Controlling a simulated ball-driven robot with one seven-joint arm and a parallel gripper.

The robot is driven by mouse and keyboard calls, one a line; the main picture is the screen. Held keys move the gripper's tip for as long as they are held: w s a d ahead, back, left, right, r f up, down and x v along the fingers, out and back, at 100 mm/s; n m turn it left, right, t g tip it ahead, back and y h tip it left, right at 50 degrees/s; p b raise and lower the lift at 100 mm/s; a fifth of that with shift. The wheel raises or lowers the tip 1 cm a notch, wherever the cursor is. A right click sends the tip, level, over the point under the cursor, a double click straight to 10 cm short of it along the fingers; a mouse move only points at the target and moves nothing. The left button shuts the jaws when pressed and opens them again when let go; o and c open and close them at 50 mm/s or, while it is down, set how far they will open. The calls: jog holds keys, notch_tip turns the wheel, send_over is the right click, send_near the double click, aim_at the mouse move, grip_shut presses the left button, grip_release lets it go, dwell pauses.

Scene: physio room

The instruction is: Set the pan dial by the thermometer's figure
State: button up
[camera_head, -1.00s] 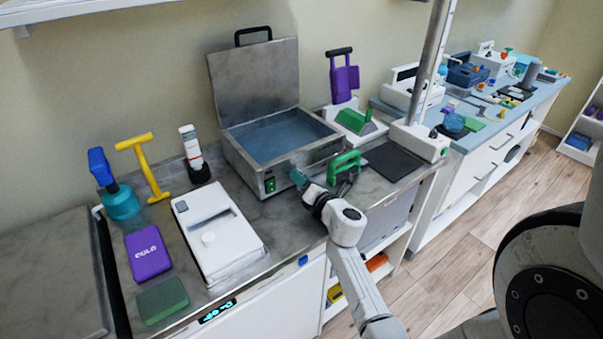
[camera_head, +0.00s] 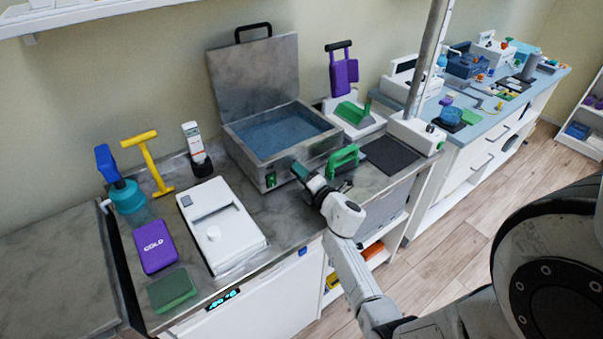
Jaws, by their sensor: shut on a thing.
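The metal pan (camera_head: 238,158) stands on the counter against the wall, its lid raised and bluish water inside. A green-lit switch (camera_head: 271,180) is on its front face. My gripper (camera_head: 299,171), with teal fingertips, is at the front face, right of the switch. It is shut on what looks like the pan dial, which the fingers hide. A slim white device (camera_head: 192,138) with a small dark screen stands upright in a black holder left of the pan. It may be the thermometer; its figure is too small to read.
A green-handled tool (camera_head: 343,158) stands close right of my gripper. A white box (camera_head: 232,250), purple pack (camera_head: 155,246) and green block (camera_head: 172,290) lie on the left counter. A lit display (camera_head: 223,299) is on the counter's front. A metal post (camera_head: 425,65) rises at right.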

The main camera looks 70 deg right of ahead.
jog(key=o, duration=1)
jog(key=shift+o, duration=0.2)
jog(key=v, duration=1)
jog(key=shift+s+a, duration=0.25)
jog(key=shift+s, duration=0.05)
